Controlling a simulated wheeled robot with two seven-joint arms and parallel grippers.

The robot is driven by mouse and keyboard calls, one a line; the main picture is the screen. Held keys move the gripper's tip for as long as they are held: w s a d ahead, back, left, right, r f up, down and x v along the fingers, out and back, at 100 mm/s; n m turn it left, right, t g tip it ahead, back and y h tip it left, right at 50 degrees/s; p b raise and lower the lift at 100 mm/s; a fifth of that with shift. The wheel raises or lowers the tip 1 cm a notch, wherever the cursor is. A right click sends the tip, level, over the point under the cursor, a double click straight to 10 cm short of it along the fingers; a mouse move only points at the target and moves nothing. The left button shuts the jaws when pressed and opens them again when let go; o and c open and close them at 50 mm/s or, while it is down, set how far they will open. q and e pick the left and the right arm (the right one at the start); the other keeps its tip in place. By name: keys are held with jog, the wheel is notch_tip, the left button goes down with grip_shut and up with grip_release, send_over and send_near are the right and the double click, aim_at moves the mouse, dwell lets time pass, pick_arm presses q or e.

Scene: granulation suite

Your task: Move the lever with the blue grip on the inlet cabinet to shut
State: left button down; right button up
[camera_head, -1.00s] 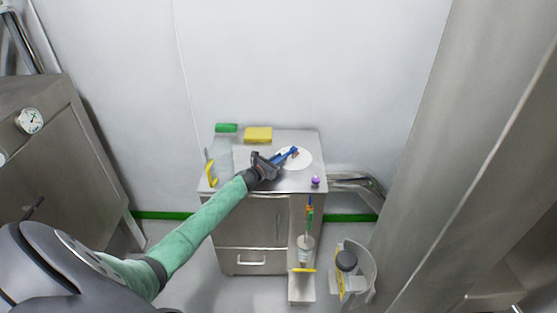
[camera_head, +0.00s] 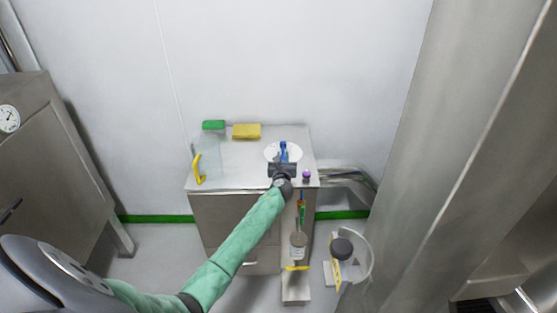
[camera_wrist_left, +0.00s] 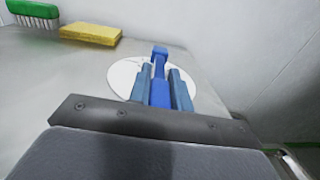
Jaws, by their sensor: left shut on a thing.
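The lever with the blue grip (camera_head: 283,149) stands on a round white plate (camera_head: 271,151) on top of the inlet cabinet (camera_head: 232,176). In the head view the lever points roughly away from me. My left gripper (camera_head: 283,160) is over the near part of the plate, shut on the blue grip. In the left wrist view the blue grip (camera_wrist_left: 160,86) lies between the two blue-grey fingers (camera_wrist_left: 160,85), and its squared end shows beyond them. The lever's pivot is hidden behind the gripper. My right gripper is not in view.
A green brush (camera_head: 213,125) and a yellow sponge (camera_head: 246,131) lie at the cabinet top's back left. A clear panel with a yellow handle (camera_head: 199,169) stands at its left. A purple knob (camera_head: 306,175) is right of my gripper. Pipes run along the right side.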

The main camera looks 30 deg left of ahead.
pick_arm(q)
jog(key=shift+w+d+n+g+y, duration=0.25)
jog(key=shift+n+g+y, duration=0.2)
jog(key=shift+y, duration=0.25)
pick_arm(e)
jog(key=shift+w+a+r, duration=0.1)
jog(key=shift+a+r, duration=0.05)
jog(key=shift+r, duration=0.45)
pick_arm(q)
jog(key=c, duration=1.3)
grip_release()
jog(key=shift+s+d+f+b, duration=0.1)
jog(key=shift+s+d+b, duration=0.2)
jog(key=shift+s, duration=0.15)
jog(key=b+v, duration=0.1)
jog(key=v, duration=0.5)
jog(key=shift+s+d, duration=0.2)
jog(key=shift+s, duration=0.15)
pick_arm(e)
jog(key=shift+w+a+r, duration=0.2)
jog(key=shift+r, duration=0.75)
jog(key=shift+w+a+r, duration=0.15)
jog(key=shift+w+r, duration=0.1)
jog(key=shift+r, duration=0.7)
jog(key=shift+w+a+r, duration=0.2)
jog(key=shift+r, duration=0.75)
